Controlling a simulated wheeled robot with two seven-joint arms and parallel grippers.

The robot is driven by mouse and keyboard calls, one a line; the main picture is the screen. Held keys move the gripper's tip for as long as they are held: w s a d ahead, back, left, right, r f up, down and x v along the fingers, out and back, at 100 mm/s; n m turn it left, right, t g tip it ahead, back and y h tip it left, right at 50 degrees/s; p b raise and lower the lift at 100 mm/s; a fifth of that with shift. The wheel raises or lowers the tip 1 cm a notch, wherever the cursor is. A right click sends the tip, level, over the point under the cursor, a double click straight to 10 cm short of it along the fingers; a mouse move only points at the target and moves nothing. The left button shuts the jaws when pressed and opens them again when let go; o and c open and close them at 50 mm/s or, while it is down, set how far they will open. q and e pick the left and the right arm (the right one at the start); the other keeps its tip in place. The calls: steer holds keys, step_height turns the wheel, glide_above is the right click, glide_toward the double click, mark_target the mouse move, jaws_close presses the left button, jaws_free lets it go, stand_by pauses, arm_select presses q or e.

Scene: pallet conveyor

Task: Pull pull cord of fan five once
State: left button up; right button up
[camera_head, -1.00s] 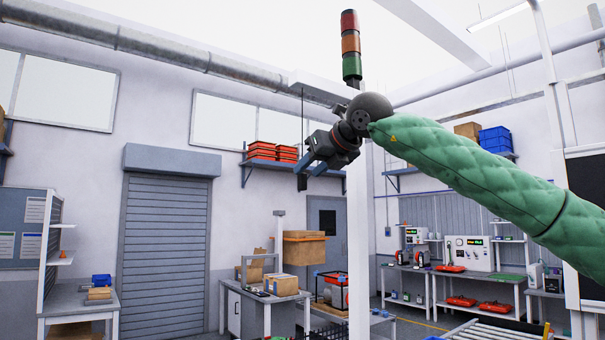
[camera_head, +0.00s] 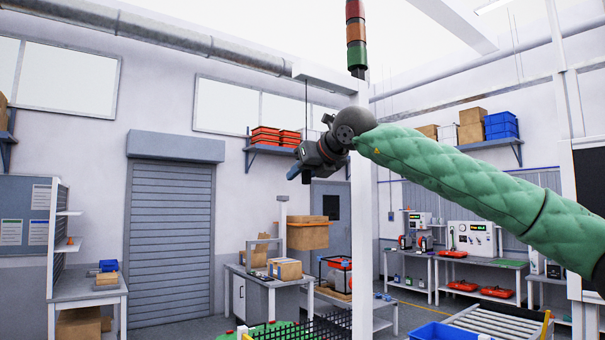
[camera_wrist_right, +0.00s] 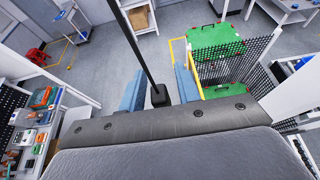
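The pull cord (camera_head: 306,100) is a thin dark line hanging below a pale overhead housing (camera_head: 325,79); no number shows on it. Its lower end is hidden behind my right gripper in the head view. In the right wrist view the cord (camera_wrist_right: 139,45) runs down to a dark end knob (camera_wrist_right: 159,95). My right gripper (camera_head: 299,174) is raised with its blue fingers apart. In the wrist view the knob appears in the gap between the fingers of the gripper (camera_wrist_right: 159,88), with space on both sides; its exact depth is hard to tell. My left gripper is not in view.
A white post (camera_head: 362,230) and a signal tower (camera_head: 356,35) stand close to my right arm. Behind are a roller shutter (camera_head: 172,235) and a wall shelf with orange bins (camera_head: 266,136). Black mesh fencing (camera_head: 310,328) is below. The air left of the gripper is clear.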

jaws_close()
steer(key=shift+f+b, duration=0.65)
steer(key=shift+b, duration=0.1)
steer(key=shift+r, duration=0.65)
stand_by(0.4)
steer(key=shift+o, duration=1.3)
jaws_free()
